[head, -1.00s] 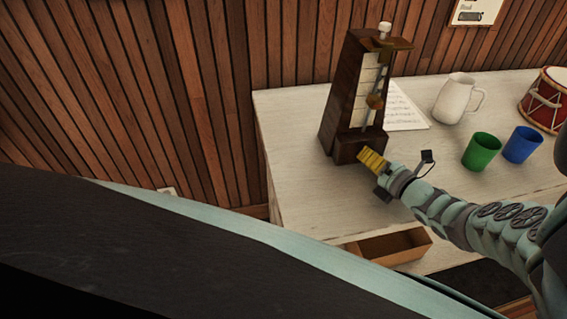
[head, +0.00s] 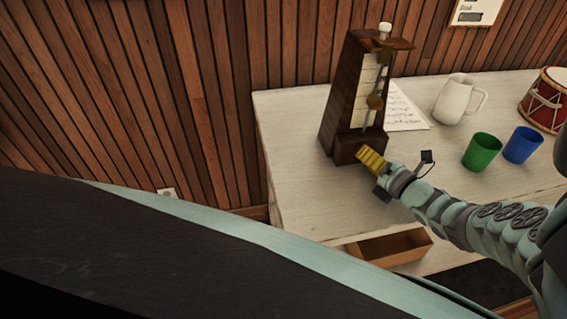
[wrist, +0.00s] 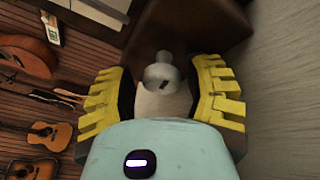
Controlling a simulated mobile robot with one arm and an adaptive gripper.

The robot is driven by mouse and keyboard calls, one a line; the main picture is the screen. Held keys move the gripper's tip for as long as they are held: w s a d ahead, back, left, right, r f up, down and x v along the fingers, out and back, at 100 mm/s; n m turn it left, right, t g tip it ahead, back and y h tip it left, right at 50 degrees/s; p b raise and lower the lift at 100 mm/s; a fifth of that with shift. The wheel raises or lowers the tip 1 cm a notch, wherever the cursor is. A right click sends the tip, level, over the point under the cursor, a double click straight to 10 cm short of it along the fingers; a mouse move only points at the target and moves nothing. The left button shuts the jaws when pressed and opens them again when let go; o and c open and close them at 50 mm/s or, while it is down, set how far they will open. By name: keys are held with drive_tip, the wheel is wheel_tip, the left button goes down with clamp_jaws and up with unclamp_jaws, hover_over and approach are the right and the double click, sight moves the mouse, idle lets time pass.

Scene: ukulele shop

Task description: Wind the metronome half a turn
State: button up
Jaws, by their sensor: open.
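The metronome (head: 350,100) is a tall dark wooden case with a pale front scale, a pendulum rod with a brown weight, and a white knob on top. It stands upright on the white table. My gripper (head: 371,159), with yellow ridged fingers, is low beside the metronome's base, on the side facing my arm. In the wrist view my gripper (wrist: 161,72) is open, its fingers apart on either side of a small pale grey winding key (wrist: 162,74). The dark case (wrist: 205,22) is behind the key. I cannot tell whether either finger touches the key.
On the white table (head: 300,205) stand a white mug (head: 455,100), a green cup (head: 481,151), a blue cup (head: 522,145), a red drum (head: 548,100) and a music sheet (head: 405,109). An open drawer (head: 392,248) juts out below. The table's left side is clear.

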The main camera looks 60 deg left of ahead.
drive_tip(key=shift+w+d+f, duration=0.15)
drive_tip(key=shift+d, duration=0.05)
drive_tip(key=shift+d, duration=0.2)
drive_tip(key=d, duration=0.6)
drive_tip(key=shift+s+r, duration=0.2)
drive_tip(key=shift+r, duration=0.15)
drive_tip(key=shift+s+d+r, duration=0.15)
drive_tip(key=shift+d, duration=0.5)
drive_tip(key=shift+c, duration=0.3)
